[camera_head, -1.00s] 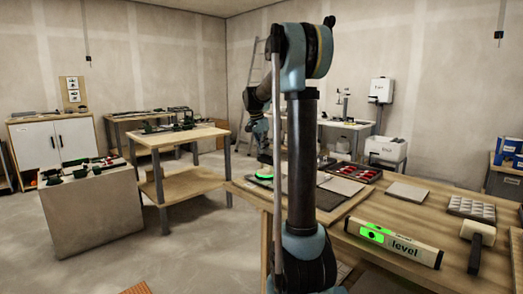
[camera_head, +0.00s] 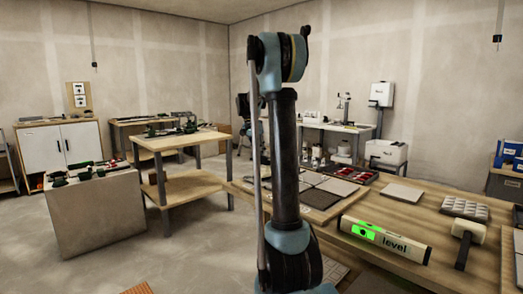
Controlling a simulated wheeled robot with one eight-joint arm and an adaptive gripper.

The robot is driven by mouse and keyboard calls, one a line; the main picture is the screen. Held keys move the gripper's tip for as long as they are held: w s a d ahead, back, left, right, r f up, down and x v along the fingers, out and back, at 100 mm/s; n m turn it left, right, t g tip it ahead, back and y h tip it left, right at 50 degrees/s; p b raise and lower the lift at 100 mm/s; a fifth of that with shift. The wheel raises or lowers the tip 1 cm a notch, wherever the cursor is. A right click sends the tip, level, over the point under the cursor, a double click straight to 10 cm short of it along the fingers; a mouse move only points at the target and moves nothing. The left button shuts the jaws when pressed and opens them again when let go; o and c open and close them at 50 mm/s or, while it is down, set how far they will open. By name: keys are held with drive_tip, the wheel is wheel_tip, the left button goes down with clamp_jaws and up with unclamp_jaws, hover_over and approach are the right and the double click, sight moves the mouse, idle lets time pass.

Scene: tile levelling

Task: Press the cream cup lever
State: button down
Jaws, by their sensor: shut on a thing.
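The cream cup and its lever do not show now; my own arm stands upright across the middle of the view and covers part of the workbench (camera_head: 408,215). Grey tiles (camera_head: 338,187) lie on the bench just right of the arm, with a darker tile (camera_head: 320,199) in front of them. My gripper is hidden behind my arm, so its hold and its distance from the cup cannot be seen.
A level (camera_head: 385,240) with a bright green panel and a mallet (camera_head: 467,234) lie on the bench at right. A single tile (camera_head: 401,194) and a tray of pale squares (camera_head: 466,208) lie behind them. A side table (camera_head: 180,141) stands left, with open floor between.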

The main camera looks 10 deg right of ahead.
drive_tip(key=shift+w+f, duration=0.8)
drive_tip(key=shift+w, duration=0.15)
drive_tip(key=shift+s+d+r, duration=0.1)
drive_tip(key=shift+s+r, duration=0.25)
drive_tip(key=shift+r, duration=0.25)
drive_tip(key=shift+s+r, duration=0.3)
drive_tip(key=shift+r, duration=0.3)
drive_tip(key=shift+r, duration=0.15)
drive_tip(key=w+v, duration=0.1)
drive_tip(key=v, duration=1.2)
drive_tip(key=shift+r, duration=0.3)
drive_tip(key=shift+w+d, duration=0.1)
